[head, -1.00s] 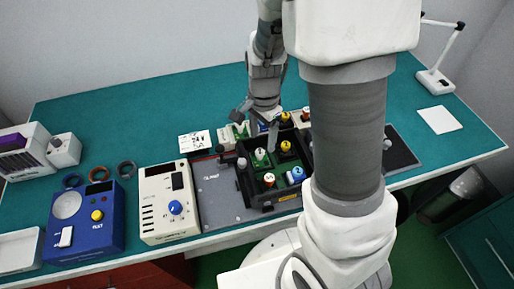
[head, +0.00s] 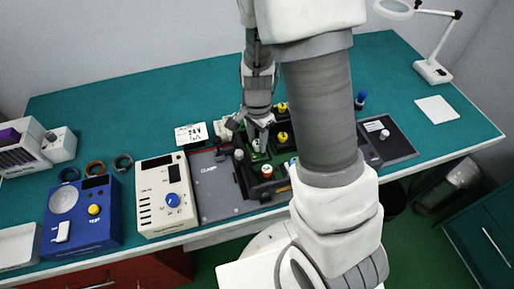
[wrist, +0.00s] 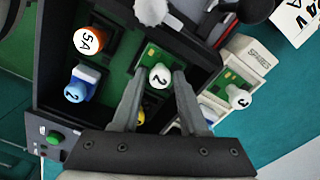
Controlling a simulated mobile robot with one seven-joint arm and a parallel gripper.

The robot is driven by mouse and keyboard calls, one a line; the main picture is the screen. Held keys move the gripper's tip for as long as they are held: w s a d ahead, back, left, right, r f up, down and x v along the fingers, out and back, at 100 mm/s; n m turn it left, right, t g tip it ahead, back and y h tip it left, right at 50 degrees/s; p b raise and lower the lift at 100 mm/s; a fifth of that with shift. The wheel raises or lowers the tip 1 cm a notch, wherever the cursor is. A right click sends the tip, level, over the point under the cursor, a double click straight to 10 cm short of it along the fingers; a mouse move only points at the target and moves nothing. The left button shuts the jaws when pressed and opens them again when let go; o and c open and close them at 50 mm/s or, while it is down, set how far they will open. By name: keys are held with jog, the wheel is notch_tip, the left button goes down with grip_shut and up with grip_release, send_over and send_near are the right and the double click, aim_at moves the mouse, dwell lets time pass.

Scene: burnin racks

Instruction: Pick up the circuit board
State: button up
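A black rack (wrist: 48,70) holds several green circuit boards with coloured knobs. A circuit board with a white knob marked 2 (wrist: 160,76) is in the rack in the wrist view. My gripper (wrist: 159,78) is open, with its fingertips on either side of this knob; I cannot tell whether they touch it. In the head view my gripper (head: 260,130) is over the rack's left part, just above a white knob (head: 257,146). Other boards have an orange 5A knob (wrist: 88,40), a blue knob (wrist: 80,83) and yellow knobs (head: 282,137). My arm hides the rack's right side.
A white spares holder (wrist: 248,55) with a board marked 3 (wrist: 238,96) stands close beside the rack. A grey plate (head: 215,190), a cream meter (head: 165,198) and a blue tester (head: 82,215) are to the left. A dark pad (head: 390,142) is to the right.

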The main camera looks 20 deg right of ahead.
grip_shut()
jog(key=shift+r, duration=0.15)
